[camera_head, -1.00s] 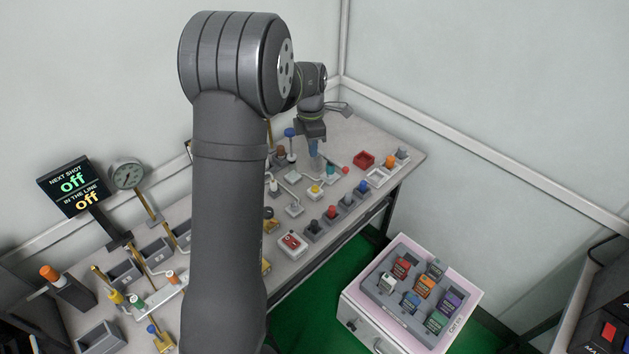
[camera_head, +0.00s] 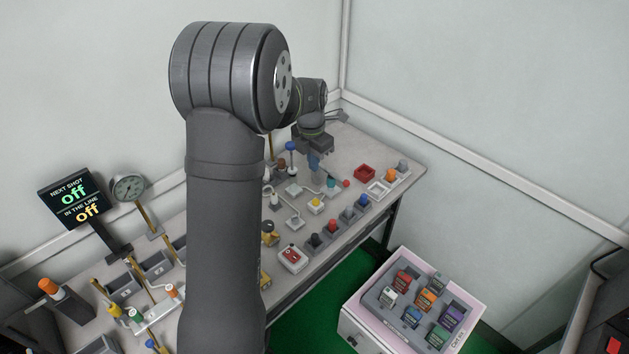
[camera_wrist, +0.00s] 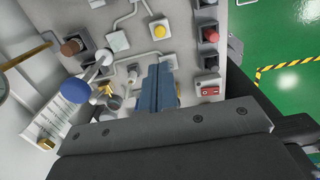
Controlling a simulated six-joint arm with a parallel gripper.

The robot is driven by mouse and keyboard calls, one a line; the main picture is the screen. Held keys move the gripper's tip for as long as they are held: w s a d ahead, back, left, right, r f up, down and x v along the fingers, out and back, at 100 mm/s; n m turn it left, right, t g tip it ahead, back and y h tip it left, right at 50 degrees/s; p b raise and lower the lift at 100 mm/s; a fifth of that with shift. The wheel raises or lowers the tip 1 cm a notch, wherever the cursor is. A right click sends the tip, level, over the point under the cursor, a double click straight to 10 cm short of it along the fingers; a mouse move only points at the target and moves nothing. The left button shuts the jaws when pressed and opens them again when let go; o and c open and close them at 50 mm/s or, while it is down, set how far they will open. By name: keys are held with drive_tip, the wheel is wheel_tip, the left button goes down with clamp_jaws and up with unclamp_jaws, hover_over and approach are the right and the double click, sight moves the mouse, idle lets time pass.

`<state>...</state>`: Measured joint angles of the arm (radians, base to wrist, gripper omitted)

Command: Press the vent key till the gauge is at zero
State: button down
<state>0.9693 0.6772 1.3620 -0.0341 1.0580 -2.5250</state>
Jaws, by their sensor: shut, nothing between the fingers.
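The round gauge (camera_head: 128,188) stands on a brass pipe at the left of the bench, its needle too small to read. A yellow button (camera_head: 315,203) on a pale base sits mid-bench; it also shows in the wrist view (camera_wrist: 159,31). I cannot tell which control is the vent key. My gripper (camera_head: 314,163) hangs over the far part of the bench, blue fingers together and empty. In the wrist view the closed fingers (camera_wrist: 158,88) point at the bench, just below the yellow button in the picture. Whether they touch anything is hidden.
A blue-topped post (camera_head: 291,146) stands left of the gripper; its ball (camera_wrist: 75,90) is close in the wrist view.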

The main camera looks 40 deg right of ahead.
sight(315, 202)
drive_tip(key=f, duration=1.3)
drive_tip(key=shift+d+f, duration=0.2)
drive_tip(key=shift+d, duration=0.15)
drive_tip(key=shift+s+a+f, duration=0.1)
drive_tip(key=shift+a+f, duration=0.05)
drive_tip(key=shift+f, duration=0.9)
wheel_tip(315, 202, up, 15)
drive_tip(key=shift+a, duration=0.15)
drive_tip(key=shift+f, duration=0.1)
